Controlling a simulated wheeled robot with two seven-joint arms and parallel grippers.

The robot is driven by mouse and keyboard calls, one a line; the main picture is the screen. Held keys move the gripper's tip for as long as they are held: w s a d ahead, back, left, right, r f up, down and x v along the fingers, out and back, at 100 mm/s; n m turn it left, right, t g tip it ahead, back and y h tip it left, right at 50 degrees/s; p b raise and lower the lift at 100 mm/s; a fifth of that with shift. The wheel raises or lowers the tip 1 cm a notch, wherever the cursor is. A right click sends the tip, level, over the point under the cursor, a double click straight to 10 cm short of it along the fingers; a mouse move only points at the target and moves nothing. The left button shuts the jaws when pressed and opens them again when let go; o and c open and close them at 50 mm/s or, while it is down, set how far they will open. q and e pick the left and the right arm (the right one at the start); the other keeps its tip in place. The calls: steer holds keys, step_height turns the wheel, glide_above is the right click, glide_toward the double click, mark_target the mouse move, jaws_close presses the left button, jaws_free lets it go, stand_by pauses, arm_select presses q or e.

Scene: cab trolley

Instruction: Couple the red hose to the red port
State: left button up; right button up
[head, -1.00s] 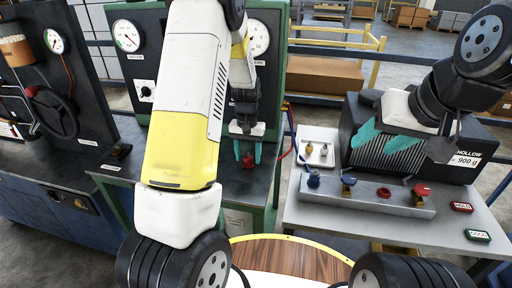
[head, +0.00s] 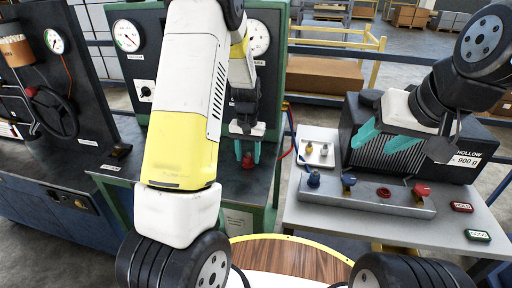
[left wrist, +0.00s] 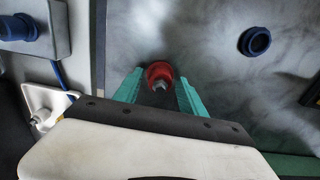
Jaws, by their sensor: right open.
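A red piece with a metal tip (left wrist: 159,74), perhaps the hose's coupling, is on the dark bench; it also shows in the head view (head: 247,161). My left gripper (head: 247,153) reaches down over it. In the left wrist view its teal fingers (left wrist: 158,88) stand on either side of the red piece, with slight gaps, so it looks open. A red ring (head: 383,192), likely the red port, is on the grey rail on the right table. My right gripper (head: 366,120) is open and empty above that table, at a black ribbed block.
The grey rail (head: 335,197) also carries a blue fitting (head: 314,179) and a red-handled valve (head: 421,190). A black block (head: 410,150) stands behind it. A blue ring (left wrist: 255,41) is on the bench. A red line (head: 294,140) hangs between bench and table.

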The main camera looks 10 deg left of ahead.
mark_target(248, 152)
arm_select(q)
jaws_close()
steer(key=shift+r, duration=0.15)
steer(key=shift+r, duration=2.85)
